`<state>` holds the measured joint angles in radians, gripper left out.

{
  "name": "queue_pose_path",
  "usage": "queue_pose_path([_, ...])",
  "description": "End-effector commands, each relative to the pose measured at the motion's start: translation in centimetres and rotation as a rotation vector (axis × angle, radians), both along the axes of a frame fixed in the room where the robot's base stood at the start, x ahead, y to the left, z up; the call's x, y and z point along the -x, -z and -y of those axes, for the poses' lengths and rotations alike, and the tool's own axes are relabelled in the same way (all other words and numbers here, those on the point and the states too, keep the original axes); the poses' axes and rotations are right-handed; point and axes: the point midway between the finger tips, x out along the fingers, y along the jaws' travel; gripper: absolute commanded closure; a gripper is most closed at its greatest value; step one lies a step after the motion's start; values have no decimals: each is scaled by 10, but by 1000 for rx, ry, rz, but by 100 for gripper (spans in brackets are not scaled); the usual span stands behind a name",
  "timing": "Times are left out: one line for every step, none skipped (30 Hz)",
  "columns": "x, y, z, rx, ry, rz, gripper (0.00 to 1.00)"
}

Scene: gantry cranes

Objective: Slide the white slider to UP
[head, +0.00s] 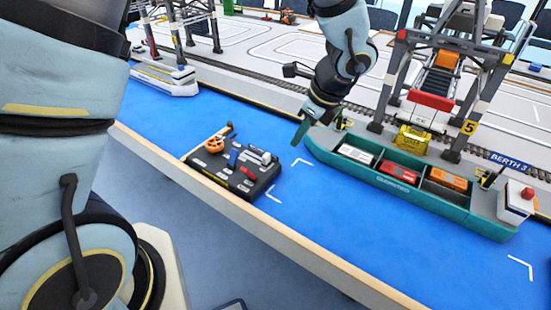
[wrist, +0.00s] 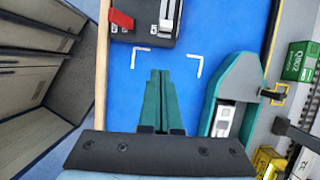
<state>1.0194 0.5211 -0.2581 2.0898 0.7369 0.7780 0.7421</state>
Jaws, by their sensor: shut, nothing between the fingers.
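The dark control panel (head: 232,187) stands on the blue table near its front edge, left of my gripper. It carries an orange wheel, a blue part, a red part and a pale block that looks like the white slider (head: 265,157). In the wrist view the panel's near end (wrist: 148,38) shows at the top, with the white slider (wrist: 166,12) in a slot beside the red part. My gripper (head: 300,138) is shut and empty, above the blue surface right of the panel. In the wrist view its green fingers (wrist: 160,75) are together, below the panel and apart from it.
A teal ship (head: 400,195) with containers lies right of my gripper, close to it. A crane (head: 450,70) stands behind the ship on the grey quay. A white boat (head: 165,80) is at far left. Blue surface between panel and ship is clear.

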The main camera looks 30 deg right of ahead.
Motion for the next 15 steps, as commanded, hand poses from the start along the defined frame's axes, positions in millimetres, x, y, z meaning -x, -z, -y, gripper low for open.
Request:
queue_pose_path([4,3,5,-7,32,2,100])
queue_pose_path([5,4,7,-10,44,2,100])
queue_pose_path([5,6,8,-13,52,3,100])
queue_pose_path([5,7,8,-14,55,4,100])
queue_pose_path([4,10,7,-15,55,4,100])
queue_pose_path([2,13,6,-15,53,4,100])
queue_pose_path([1,17,5,-16,52,3,100])
queue_pose_path([0,22,3,-16,53,1,100])
queue_pose_path([-3,28,2,-17,51,2,100])
queue_pose_path([-5,34,1,-18,50,1,100])
queue_pose_path([-7,39,-1,-18,51,1,100])
queue_pose_path([-9,47,-2,-17,50,0,100])
queue_pose_path([-11,53,-4,-18,50,1,100])
queue_pose_path([-14,59,-5,-16,48,1,100])
queue_pose_path([-16,67,-6,-17,49,2,100])
